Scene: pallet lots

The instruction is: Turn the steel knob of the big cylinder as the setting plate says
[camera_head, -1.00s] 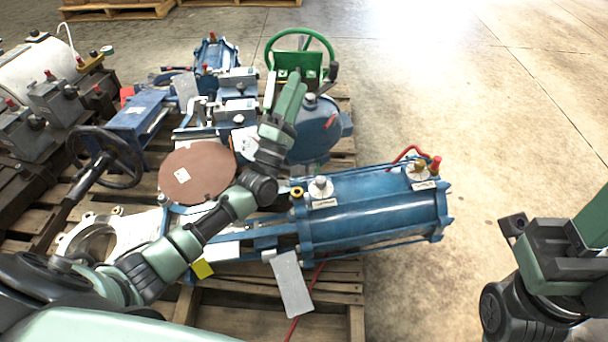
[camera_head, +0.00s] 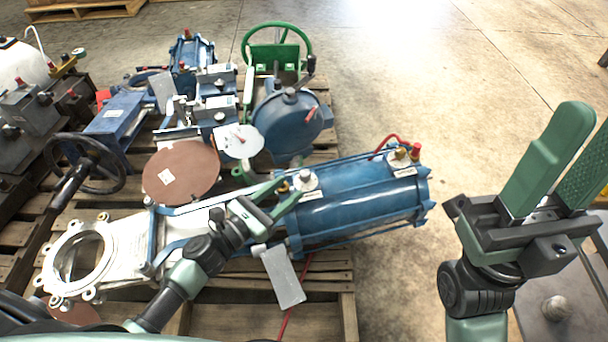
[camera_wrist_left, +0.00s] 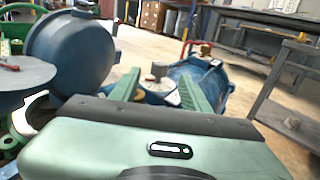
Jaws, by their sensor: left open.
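The big blue cylinder (camera_head: 365,203) lies on its side on the pallet. Its steel knob (camera_head: 307,175) stands on a round white dial at the cylinder's left end. My left gripper (camera_head: 281,190) is open and empty, its fingers just left of the dial and pointing toward the knob. In the left wrist view the knob (camera_wrist_left: 158,70) shows beyond and between the two green fingers (camera_wrist_left: 160,88), apart from them. A grey plate (camera_head: 283,276) lies by the cylinder's near left end; I can read no marking on it. My right gripper (camera_head: 575,130) is open and empty at the right.
A second fitting with a red cap (camera_head: 415,152) and a red hose sits at the cylinder's right end. A blue round housing (camera_head: 285,125), green handwheel (camera_head: 305,35) and brown disc (camera_head: 180,172) crowd the pallet. Open floor (camera_head: 440,110) lies to the right.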

